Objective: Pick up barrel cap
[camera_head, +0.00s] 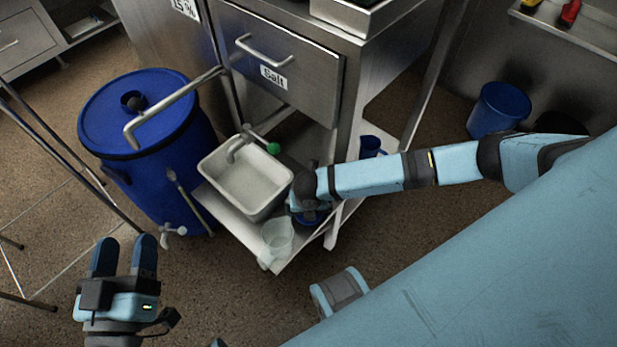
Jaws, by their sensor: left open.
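The blue barrel (160,165) stands upright at the left, with a wide blue lid (105,110) on top. A small dark round piece (133,101) sits on the lid; I cannot tell whether it is the barrel cap or an open hole. My left gripper (125,243) is open and empty at the lower left, apart from the barrel and nearer the camera. My right arm crosses from the right, and its dark gripper (306,212) points down by the cart shelf. Its fingers are mostly hidden, with something blue beneath them.
A bent metal pipe (172,104) passes over the barrel lid. A white basin (246,176) and a clear cup (277,238) stand on the low cart shelf (232,218). A metal rack (50,140) is at far left. A blue bucket (499,109) stands at the back right.

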